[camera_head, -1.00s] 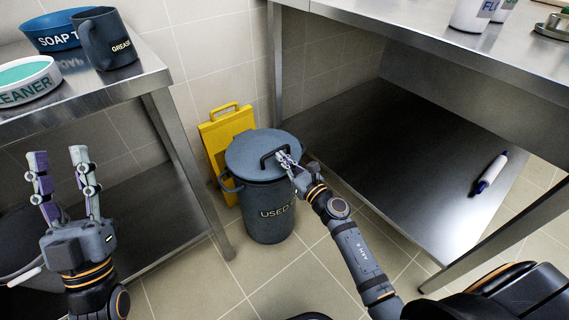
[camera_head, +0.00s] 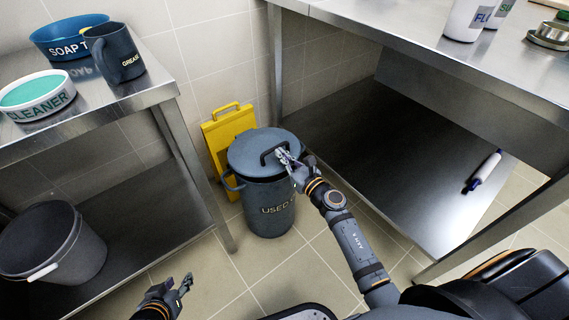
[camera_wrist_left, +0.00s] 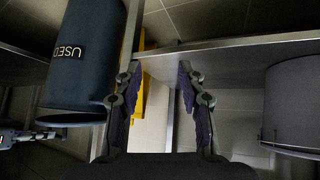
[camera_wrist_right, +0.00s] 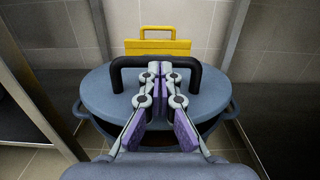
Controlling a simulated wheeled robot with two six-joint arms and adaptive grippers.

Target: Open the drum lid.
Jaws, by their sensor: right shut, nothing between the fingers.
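The dark blue-grey drum (camera_head: 268,209) stands upright on the floor between the two tables; its label starts with "USED". My left gripper (camera_head: 180,281) is low at the bottom left, open and empty, apart from the drum (camera_wrist_left: 80,50).
A yellow board (camera_head: 228,128) leans behind the drum. A steel table (camera_head: 165,93) with a mug (camera_head: 117,57) and bowls stands left, a grey bucket (camera_head: 52,240) on its lower shelf. Another steel table (camera_head: 395,40) stands right, a marker-like white item (camera_head: 486,170) on its lower shelf.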

